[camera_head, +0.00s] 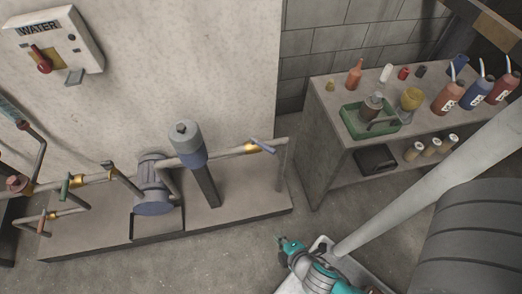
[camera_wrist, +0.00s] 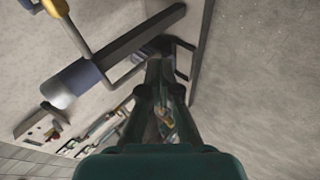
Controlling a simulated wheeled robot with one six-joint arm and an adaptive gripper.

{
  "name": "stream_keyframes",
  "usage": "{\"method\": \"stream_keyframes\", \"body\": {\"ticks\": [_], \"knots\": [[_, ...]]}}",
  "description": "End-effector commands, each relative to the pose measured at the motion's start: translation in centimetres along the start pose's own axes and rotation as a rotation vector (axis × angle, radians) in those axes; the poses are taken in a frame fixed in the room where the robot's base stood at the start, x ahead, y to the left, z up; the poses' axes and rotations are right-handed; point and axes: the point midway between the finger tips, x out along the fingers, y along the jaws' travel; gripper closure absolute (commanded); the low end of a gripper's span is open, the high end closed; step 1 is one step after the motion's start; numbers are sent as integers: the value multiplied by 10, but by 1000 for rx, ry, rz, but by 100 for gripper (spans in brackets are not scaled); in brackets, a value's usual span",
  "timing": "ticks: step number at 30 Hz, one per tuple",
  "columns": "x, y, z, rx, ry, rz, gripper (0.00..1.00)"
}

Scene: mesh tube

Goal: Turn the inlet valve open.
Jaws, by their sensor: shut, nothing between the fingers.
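Several lever valves sit on the pipework in the head view; I cannot tell by label which is the inlet valve. A blue-handled valve (camera_head: 262,146) with a brass body is on the right pipe end. A green-handled valve (camera_head: 65,188), a dark-handled valve (camera_head: 110,168) and an orange-handled valve (camera_head: 43,222) are on the left. The brass valve body also shows at the top left of the wrist view (camera_wrist: 55,8). My gripper (camera_wrist: 160,68) is shut and empty, apart from the pipes. My arm shows at the bottom of the head view.
A blue-grey filter housing (camera_head: 187,143) and a pump (camera_head: 153,185) stand on the plinth (camera_head: 235,205). A WATER panel (camera_head: 52,45) with a red knob is on the wall. A bench (camera_head: 335,125) with bottles and a green tray (camera_head: 353,122) stands right. Floor between is clear.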

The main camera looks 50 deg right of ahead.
Motion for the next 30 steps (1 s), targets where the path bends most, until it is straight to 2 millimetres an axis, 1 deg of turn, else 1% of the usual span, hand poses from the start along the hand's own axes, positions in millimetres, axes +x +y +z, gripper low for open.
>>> {"method": "stream_keyframes", "body": {"ticks": [1,6,9,11,15,19,24,27,30], "knots": [[20,3,0,-81,-44,0,100],[71,18,9,-360,-232,-17,100],[95,34,10,-509,-350,-30,100],[107,45,9,-592,-421,-39,100],[127,77,1,-766,-600,-68,100],[136,112,-14,-898,-773,-104,100],[133,156,-42,-1016,-990,-166,100],[127,176,-57,-1053,-1091,-203,100],[121,188,-69,-1072,-1158,-231,100]]}}
